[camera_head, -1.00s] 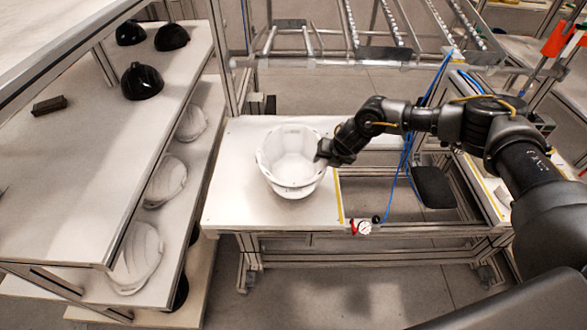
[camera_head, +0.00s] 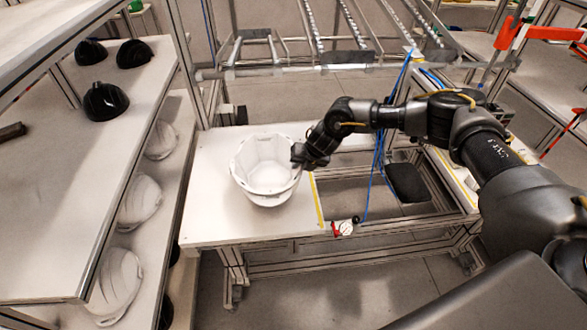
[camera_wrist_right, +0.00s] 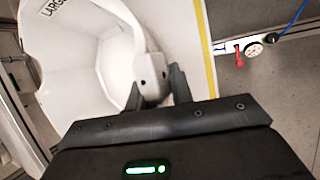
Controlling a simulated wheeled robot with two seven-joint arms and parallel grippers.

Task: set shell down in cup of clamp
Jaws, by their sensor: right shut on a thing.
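The white helmet shell (camera_head: 262,170) is open side up over the white tabletop, like a bowl. My right gripper (camera_head: 305,158) is shut on its right rim. In the right wrist view the two fingers (camera_wrist_right: 157,90) pinch a white rim piece of the shell (camera_wrist_right: 110,60), with small dark holes above them. A "LARGE" label shows inside the shell at the upper left. A second white edge shows under the shell in the head view; I cannot tell whether it is the clamp's cup or part of the shell. The clamp is not clearly visible. My left gripper is out of view.
The white table (camera_head: 215,215) has a yellow stripe along its right edge. A gauge with a red lever (camera_head: 343,228) sits at its front right corner. A shelf rack (camera_head: 90,215) at left holds black shells (camera_head: 105,101) and white shells (camera_head: 115,285). A roller frame stands behind.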

